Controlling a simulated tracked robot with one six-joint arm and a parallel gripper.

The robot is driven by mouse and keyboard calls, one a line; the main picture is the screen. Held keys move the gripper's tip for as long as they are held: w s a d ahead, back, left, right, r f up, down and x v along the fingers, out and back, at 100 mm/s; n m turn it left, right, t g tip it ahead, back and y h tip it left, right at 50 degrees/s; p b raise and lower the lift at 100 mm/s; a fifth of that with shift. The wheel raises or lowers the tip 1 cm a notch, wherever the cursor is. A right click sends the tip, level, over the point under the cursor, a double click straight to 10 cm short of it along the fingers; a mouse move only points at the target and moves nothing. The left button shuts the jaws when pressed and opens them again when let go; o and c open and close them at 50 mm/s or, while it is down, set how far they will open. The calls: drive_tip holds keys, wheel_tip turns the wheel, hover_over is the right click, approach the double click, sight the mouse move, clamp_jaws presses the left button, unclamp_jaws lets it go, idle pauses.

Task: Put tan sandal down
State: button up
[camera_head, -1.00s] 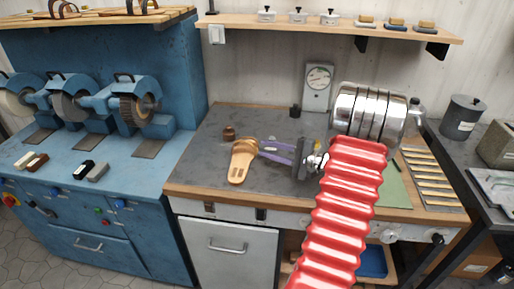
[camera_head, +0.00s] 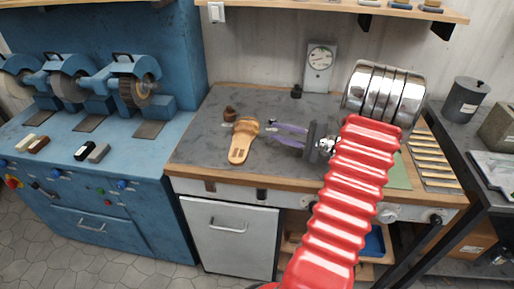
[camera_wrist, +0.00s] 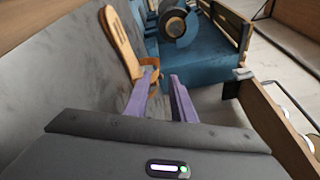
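The tan sandal (camera_head: 240,143) lies on the grey top of the workbench (camera_head: 200,148), left of my gripper, with its toe toward the front edge. In the wrist view the tan sandal (camera_wrist: 122,40) is at upper left, its strap just beyond the fingertips. My gripper (camera_head: 268,132) has two purple fingers pointing left at the strap. In the wrist view my gripper (camera_wrist: 161,76) is open, with an empty gap between the fingers. The left finger overlaps the strap in that view; I cannot tell whether they touch.
A small brown pot (camera_head: 229,114) stands just behind the sandal. A blue grinding machine (camera_head: 130,90) stands to the left. A green mat (camera_head: 398,175) and wooden slats (camera_head: 432,160) lie to the right.

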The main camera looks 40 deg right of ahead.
drive_tip(key=w+a+r+n+g+y, duration=0.1)
drive_tip(key=a+r+n+g, duration=0.15)
drive_tip(key=a, duration=0.65)
drive_tip(key=a+r+n+g+y, duration=0.1)
drive_tip(key=a+n+g, duration=0.25)
drive_tip(key=a, duration=0.55)
drive_tip(key=w+a+r+n+g+y, duration=0.15)
drive_tip(key=a+g, duration=0.25)
drive_tip(key=a, duration=0.4)
drive_tip(key=s+a+r+n+h, duration=0.4)
drive_tip(key=s+a+n+h, duration=0.5)
drive_tip(key=s+a, duration=0.5)
drive_tip(key=shift+s+a+r+n+g, duration=0.15)
drive_tip(key=shift+s+a+n+g, duration=0.4)
drive_tip(key=shift+n, duration=0.7)
drive_tip(key=shift+o, duration=0.4)
drive_tip(key=shift+s+d, duration=0.15)
